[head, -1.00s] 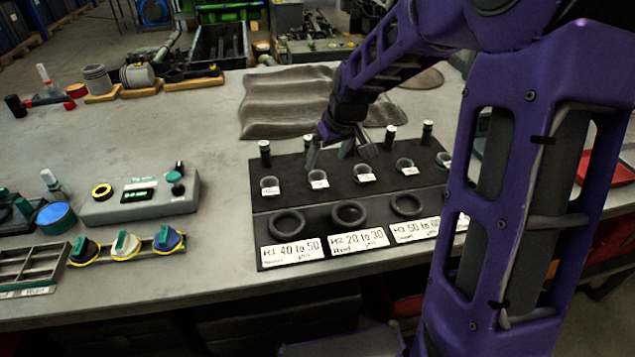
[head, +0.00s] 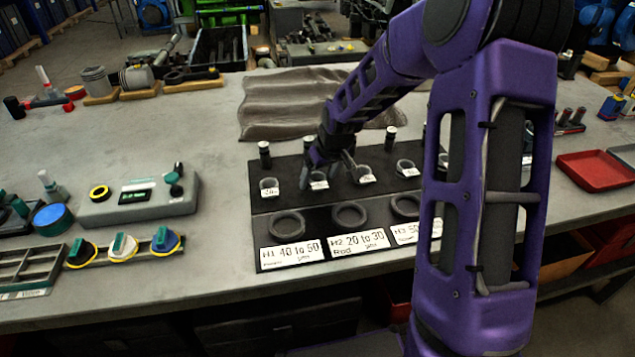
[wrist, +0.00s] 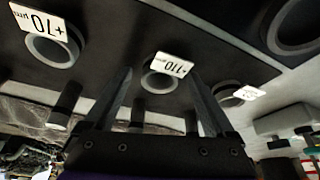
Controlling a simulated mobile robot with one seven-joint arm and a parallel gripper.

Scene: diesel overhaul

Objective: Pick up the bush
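A small grey ring-shaped bush (head: 317,176) with a white tag stands on the black mat (head: 337,193), in a row of similar tagged bushes. In the wrist view this bush (wrist: 158,83), tagged +110 µm, shows between the two fingers. My gripper (head: 328,177) is open and empty, with its fingers low over the row, one on each side of that bush. I cannot tell whether the fingers touch it or the mat. Other bushes (head: 269,184) (head: 405,166) lie to either side; one (wrist: 50,48) carries a +70 µm tag.
Black posts (head: 265,154) stand behind the bushes. Larger rings (head: 287,223) with H1, H2 and H3 cards lie in front. A brown cloth (head: 290,105) lies behind the mat. A grey gauge box (head: 140,203) stands left; a red tray (head: 596,172) lies right.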

